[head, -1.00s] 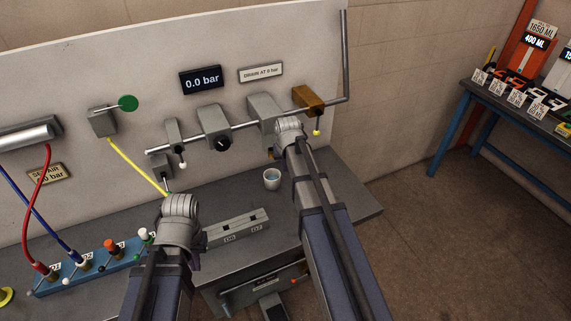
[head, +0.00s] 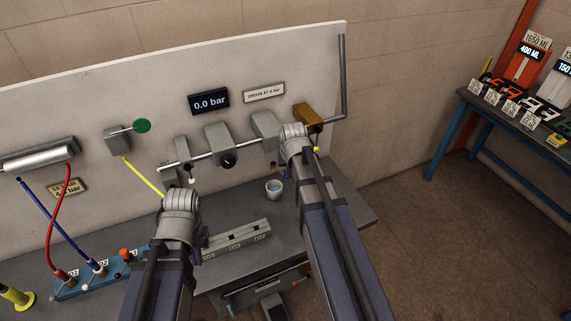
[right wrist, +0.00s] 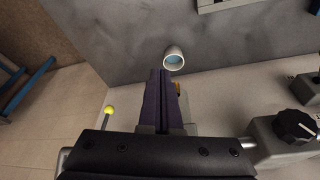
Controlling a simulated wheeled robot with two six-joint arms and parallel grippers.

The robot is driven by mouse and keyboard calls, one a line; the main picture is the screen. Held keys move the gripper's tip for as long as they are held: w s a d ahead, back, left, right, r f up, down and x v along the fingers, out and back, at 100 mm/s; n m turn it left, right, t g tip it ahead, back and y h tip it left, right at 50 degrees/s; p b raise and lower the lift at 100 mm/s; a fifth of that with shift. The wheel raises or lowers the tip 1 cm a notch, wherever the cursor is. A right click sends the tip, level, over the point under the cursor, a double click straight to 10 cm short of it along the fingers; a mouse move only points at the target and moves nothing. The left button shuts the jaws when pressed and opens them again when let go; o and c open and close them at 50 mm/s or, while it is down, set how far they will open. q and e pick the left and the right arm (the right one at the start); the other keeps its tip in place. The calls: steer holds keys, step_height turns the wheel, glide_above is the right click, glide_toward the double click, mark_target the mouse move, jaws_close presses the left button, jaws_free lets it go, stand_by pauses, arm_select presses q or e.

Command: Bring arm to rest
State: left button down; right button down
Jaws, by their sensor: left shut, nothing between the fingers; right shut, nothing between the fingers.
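My left arm's wrist (head: 180,205) is in the head view in front of the panel, above the bench; its gripper is mostly hidden behind the wrist. My right arm's wrist (head: 294,138) reaches up near the brown block at the pipe's right end. In the right wrist view my right gripper (right wrist: 163,75) is shut, with nothing between its fingers. Its fingertips show just below the white cup in that picture.
The white cup (head: 274,188) with bluish liquid stands on the bench (head: 345,205). A grey slotted block (head: 237,237) lies between my arms. Red (head: 50,215) and blue (head: 58,225) hoses run to a blue manifold at left. The display (head: 209,102) reads 0.0 bar. Floor at right is clear.

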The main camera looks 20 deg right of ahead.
steer(key=s+a+f+n+g+b, duration=0.1)
steer(key=s+a+f+n+b, duration=0.2)
steer(key=s+a+f+b, duration=0.5)
steer(key=s+a+f+n+g+b, duration=0.2)
steer(key=s+a+f+n+b, duration=0.2)
steer(key=s+a+f+b, duration=0.4)
steer(key=s+a+f, duration=0.1)
steer(key=s+a, duration=0.1)
steer(key=a, duration=0.4)
steer(key=shift+s+a+g, duration=0.15)
steer(key=shift+g, duration=0.15)
